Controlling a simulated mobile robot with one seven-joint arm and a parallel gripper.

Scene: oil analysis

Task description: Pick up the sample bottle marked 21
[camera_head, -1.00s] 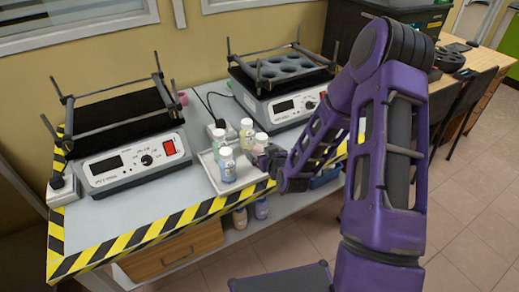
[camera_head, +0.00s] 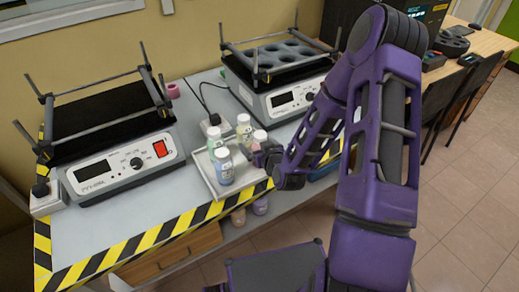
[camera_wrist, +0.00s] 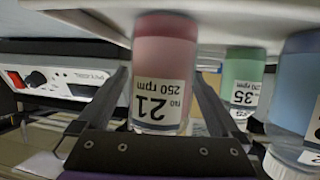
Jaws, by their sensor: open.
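The sample bottle marked 21 (camera_wrist: 163,75) is reddish-pink, with a white label reading 21 and 250 rpm. The wrist view is upside down, so its base is at the top against the white tray. My gripper (camera_wrist: 158,105) is open, with one finger on each side of this bottle; I see no clear contact. The bottle's cap is hidden behind the gripper's palm. In the head view my gripper (camera_head: 266,157) is at the tray's right side. A white-capped bottle (camera_head: 260,136) there, probably 21, is mostly hidden.
The white tray (camera_head: 207,179) also holds a blue bottle (camera_head: 224,168), a green one marked 35 (camera_wrist: 243,75) and a yellowish one (camera_head: 243,130). Shaker machines stand left (camera_head: 125,158) and right (camera_head: 285,102). The striped table edge (camera_head: 150,238) lies in front.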

